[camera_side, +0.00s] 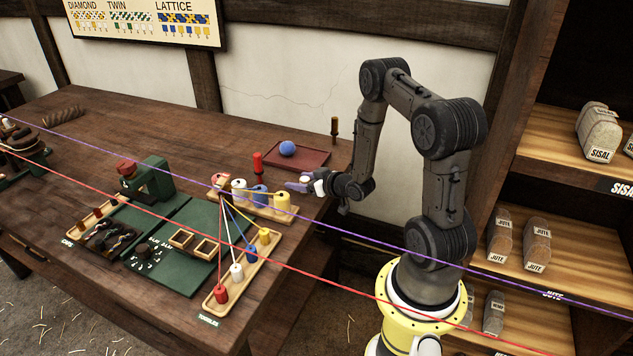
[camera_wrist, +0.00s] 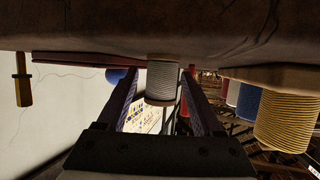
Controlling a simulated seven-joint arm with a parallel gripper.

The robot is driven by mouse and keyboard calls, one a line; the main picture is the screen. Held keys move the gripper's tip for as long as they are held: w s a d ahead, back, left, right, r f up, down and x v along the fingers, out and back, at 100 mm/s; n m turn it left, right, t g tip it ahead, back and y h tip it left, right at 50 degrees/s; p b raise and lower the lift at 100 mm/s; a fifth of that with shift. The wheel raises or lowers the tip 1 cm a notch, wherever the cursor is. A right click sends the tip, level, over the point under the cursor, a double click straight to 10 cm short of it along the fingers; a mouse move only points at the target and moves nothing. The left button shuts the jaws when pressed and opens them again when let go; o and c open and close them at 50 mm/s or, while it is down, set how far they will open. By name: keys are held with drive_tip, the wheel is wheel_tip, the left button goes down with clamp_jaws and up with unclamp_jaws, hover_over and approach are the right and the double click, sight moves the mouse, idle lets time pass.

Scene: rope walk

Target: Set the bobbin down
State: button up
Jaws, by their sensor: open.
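A pale grey bobbin (camera_wrist: 162,82) shows between my two fingers in the wrist view. That picture is upside down, and the bobbin's base meets the tabletop at the top of the frame. My gripper (camera_wrist: 166,100) is open, with a finger on each side of the bobbin; I cannot tell if either touches it. In the side view my gripper (camera_side: 292,185) is low over the table, right of the bobbin rack (camera_side: 262,211) and in front of the red tray. A small whitish shape (camera_side: 306,176) by the fingers may be the bobbin, mostly hidden there.
The rack holds red, white, blue and yellow bobbins (camera_side: 282,202) close to my gripper. A red tray (camera_side: 318,157) with a blue ball (camera_side: 287,148) and a red peg (camera_side: 257,163) stand behind. Red and purple strands cross the side view. The table's right edge is near.

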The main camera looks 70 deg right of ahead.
drive_tip(key=r+v, duration=0.1)
drive_tip(key=v, duration=1.1)
drive_tip(key=w+a+r+n+g, duration=0.1)
drive_tip(key=a+r+g, duration=0.1)
drive_tip(key=a+r, duration=0.35)
drive_tip(key=w+a+r+n+g, duration=0.1)
drive_tip(key=w+a+r+g, duration=0.1)
drive_tip(key=r, duration=0.6)
drive_tip(key=s+a+r+g+y, duration=0.1)
drive_tip(key=s+a+r, duration=0.4)
drive_tip(key=a, duration=0.4)
drive_tip(key=shift+s+r+n+g+y, duration=0.2)
drive_tip(key=shift+s+n+g+y, duration=0.15)
drive_tip(key=shift+s, duration=0.3)
drive_tip(key=shift+o, duration=0.5)
drive_tip(key=s+a+r+g+y, duration=0.1)
drive_tip(key=s+a+y, duration=0.1)
drive_tip(key=s+a, duration=0.5)
drive_tip(key=shift+s+a+r+n, duration=0.2)
drive_tip(key=shift+s+n, duration=0.25)
drive_tip(key=shift+s, duration=0.35)
drive_tip(key=shift+g+y, duration=0.25)
drive_tip(key=shift+w+d+r, duration=0.1)
drive_tip(key=shift+w, duration=0.05)
